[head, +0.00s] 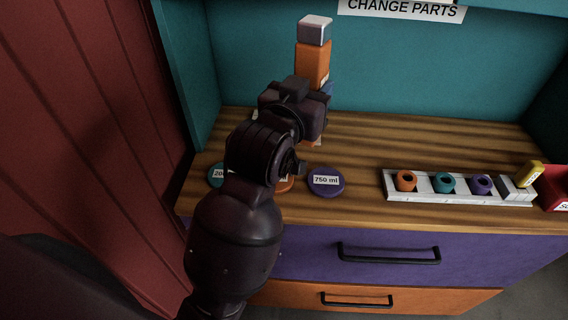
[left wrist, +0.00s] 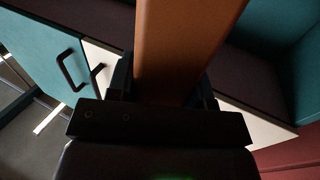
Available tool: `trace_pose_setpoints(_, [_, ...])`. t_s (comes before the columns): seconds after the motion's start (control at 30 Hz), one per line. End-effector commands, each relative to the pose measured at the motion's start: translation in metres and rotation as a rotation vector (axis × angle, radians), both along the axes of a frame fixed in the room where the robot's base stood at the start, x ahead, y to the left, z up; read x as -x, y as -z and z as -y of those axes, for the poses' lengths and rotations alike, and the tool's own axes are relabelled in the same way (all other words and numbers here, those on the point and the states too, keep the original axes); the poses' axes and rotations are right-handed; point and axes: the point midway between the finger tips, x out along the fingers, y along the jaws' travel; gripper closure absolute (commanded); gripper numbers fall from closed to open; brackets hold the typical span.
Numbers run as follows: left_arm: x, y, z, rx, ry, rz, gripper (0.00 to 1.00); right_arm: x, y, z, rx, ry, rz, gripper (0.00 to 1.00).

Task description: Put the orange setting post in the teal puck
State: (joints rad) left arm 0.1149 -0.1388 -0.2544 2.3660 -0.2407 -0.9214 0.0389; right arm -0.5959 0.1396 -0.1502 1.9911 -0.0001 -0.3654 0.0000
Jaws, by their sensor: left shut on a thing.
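The orange setting post (head: 312,63), with a silver-grey block at its top, stands nearly upright in my left gripper (head: 305,92). The left wrist view shows the orange post (left wrist: 185,45) between the two dark fingers (left wrist: 168,88), which are shut on it. The teal puck (head: 215,176), with a partly covered label, lies on the wooden top at the left, partly behind my arm. The post is held above and to the right of it in the picture, apart from it.
A purple puck (head: 326,183) labelled 750 ml lies right of my wrist; an orange puck (head: 286,184) is mostly hidden behind it. A white rack (head: 460,198) with orange, teal and purple rings, a yellow piece (head: 530,174) and a red box (head: 555,190) are at right.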

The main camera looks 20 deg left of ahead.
Motion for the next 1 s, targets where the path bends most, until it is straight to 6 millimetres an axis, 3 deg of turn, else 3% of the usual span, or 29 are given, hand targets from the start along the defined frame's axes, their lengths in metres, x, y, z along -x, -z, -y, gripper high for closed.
trace_pose_setpoints(0.3, [0.001, 0.061, 0.000, -0.003, 0.000, -0.009, 0.91, 0.012, 0.024, 0.003, 0.004, 0.004, -0.036, 0.24])
trace_pose_setpoints(0.6, [0.001, 0.125, 0.001, -0.001, 0.001, -0.007, 0.91, 0.011, 0.035, 0.003, 0.005, 0.001, -0.037, 0.24])
trace_pose_setpoints(0.73, [0.001, 0.144, 0.001, 0.000, 0.001, -0.004, 0.91, 0.008, 0.036, 0.002, 0.005, -0.001, -0.031, 0.24])
trace_pose_setpoints(1.0, [0.001, 0.164, 0.001, -0.001, 0.001, -0.003, 0.91, 0.004, 0.037, 0.001, 0.004, -0.004, -0.023, 0.24])
